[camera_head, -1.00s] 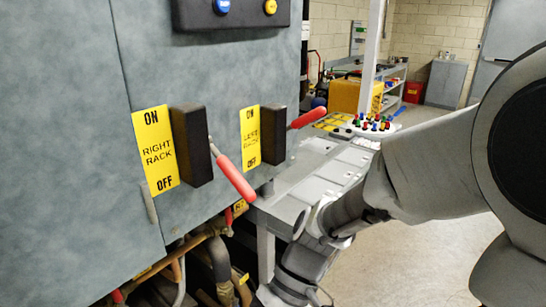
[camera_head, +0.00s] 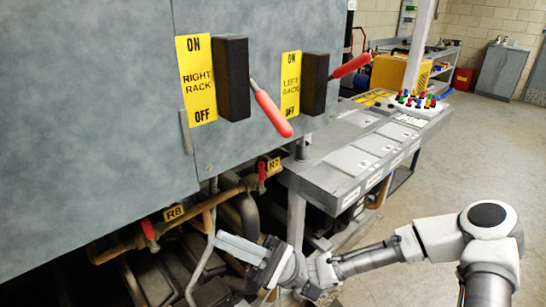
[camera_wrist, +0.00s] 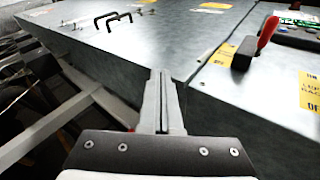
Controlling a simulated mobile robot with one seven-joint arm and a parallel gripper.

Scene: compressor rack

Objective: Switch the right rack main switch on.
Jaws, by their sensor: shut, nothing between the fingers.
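The right rack main switch is a black box (camera_head: 232,78) with a red handle (camera_head: 272,115) that slants down and outward, toward the OFF end of its yellow label (camera_head: 197,80). My gripper (camera_head: 222,238) is low in the head view, below and apart from the handle. Its fingers are shut and empty, as the wrist view also shows (camera_wrist: 160,78).
The left rack switch (camera_head: 314,83) stands to the right, its red handle (camera_head: 352,66) slanting upward. Pipes with red valve handles (camera_head: 148,229) run under the panel. A grey console (camera_head: 350,160) with colored buttons juts out at the right. Open floor (camera_head: 440,160) lies beyond.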

